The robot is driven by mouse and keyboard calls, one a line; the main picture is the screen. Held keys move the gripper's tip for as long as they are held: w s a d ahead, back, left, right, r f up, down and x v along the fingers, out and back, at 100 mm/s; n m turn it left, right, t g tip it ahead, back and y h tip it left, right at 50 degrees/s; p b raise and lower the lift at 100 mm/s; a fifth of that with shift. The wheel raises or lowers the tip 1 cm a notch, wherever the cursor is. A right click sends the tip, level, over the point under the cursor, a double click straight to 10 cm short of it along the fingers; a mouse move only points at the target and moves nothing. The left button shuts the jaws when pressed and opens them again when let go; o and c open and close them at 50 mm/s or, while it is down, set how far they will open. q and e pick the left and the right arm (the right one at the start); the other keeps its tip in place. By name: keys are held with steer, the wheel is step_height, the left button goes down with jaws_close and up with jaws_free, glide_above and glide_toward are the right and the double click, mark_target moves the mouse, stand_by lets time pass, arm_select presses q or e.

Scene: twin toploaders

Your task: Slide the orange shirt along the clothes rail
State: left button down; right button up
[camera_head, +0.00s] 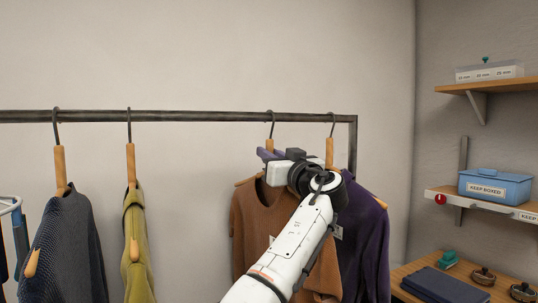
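The orange shirt (252,222), a brownish orange, hangs from a wooden hanger (270,144) towards the right end of the dark clothes rail (200,116). My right gripper is not in view.
A purple shirt (368,240) hangs right beside the orange one, near the rail's end post. Left are a yellow-green garment (136,245) and a dark knit sweater (68,250), with a free rail stretch between. Shelves with a blue box (495,185) stand right.

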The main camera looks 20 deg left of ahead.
arm_select(q)
steer(key=c, duration=1.7)
jaws_free()
steer(key=shift+o, duration=0.2)
steer(key=shift+f, duration=0.1)
steer(key=b, duration=0.4)
glide_above(287, 195)
steer(key=shift+f, duration=0.9)
steer(key=shift+s+d, duration=0.45)
steer(key=shift+d, duration=0.05)
